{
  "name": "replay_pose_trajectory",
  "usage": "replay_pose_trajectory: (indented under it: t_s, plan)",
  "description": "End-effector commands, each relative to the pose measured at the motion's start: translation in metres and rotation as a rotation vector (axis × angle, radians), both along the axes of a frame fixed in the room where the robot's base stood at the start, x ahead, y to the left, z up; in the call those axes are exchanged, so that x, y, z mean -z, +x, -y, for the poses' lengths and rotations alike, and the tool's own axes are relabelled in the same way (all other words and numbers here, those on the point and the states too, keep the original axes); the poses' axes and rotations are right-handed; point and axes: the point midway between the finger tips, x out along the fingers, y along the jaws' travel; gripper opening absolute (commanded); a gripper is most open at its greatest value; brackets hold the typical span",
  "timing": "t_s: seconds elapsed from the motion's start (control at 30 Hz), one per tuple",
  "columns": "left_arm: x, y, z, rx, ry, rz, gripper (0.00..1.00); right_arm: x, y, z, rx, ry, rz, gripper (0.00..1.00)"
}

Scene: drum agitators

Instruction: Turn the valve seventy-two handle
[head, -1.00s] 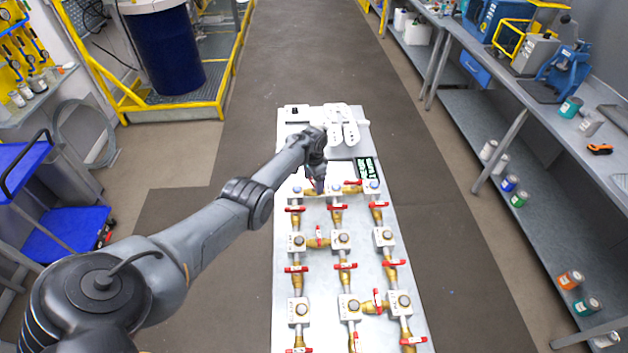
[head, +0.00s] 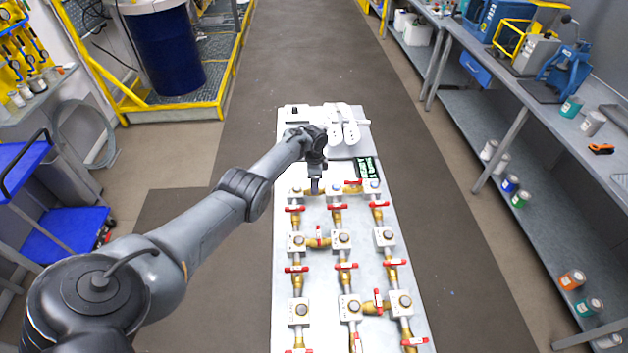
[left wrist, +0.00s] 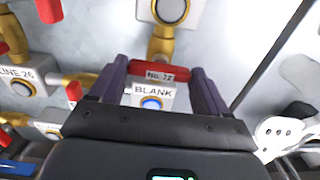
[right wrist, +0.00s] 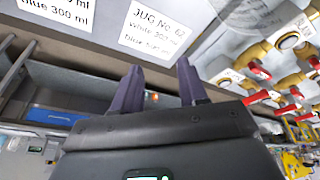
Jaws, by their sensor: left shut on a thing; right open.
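The valve seventy-two handle (left wrist: 160,71) is a red bar with a label that reads as No. 72. It sits on a brass valve above a white block marked BLANK (left wrist: 153,96) in the left wrist view. My left gripper (left wrist: 158,80) is shut on this handle, with one dark finger at each end of it. In the head view my left gripper (head: 315,187) is at the top row of the valve panel (head: 315,275) and hides the handle. My right gripper (right wrist: 160,88) is open and empty, apart from the panel.
Other red-handled valves (head: 345,266) with brass bodies stand close by on the panel. A dark screen with green text (head: 366,168) is right of my left gripper. A workbench (head: 520,95) runs along the right. Floor is clear on both sides of the panel.

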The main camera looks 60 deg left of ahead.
Motion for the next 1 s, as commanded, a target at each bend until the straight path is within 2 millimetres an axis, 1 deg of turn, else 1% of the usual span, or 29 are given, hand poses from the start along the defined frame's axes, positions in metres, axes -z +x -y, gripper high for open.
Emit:
replay_pose_trajectory:
  t_s: [0.23,0.27,0.4,0.63,0.73,0.87,1.0]
  plan:
    - [-0.001,0.001,0.0,0.006,0.0,0.001,0.46,0.0,0.0,0.0,0.0,0.0,0.0,0.43]
    - [-0.001,0.001,0.0,0.006,0.0,0.001,0.78,0.0,0.0,0.0,0.0,0.0,0.0,0.43]
    - [0.0,0.0,0.0,0.005,0.0,0.001,0.99,0.0,0.0,0.0,0.0,0.0,0.0,0.43]
    - [-0.001,0.0,0.0,0.003,0.0,0.0,1.0,0.0,0.0,0.0,0.0,0.0,0.0,0.43]
    - [-0.005,0.0,0.0,0.003,0.0,0.001,1.0,-0.003,0.0,0.0,0.0,0.0,0.0,0.43]
    - [-0.019,0.0,0.0,0.003,0.0,0.002,1.0,-0.011,0.0,0.0,0.0,0.0,0.0,0.43]
    - [-0.042,0.0,0.0,0.004,0.0,0.001,1.0,-0.022,0.0,0.0,0.0,0.0,0.0,0.43]
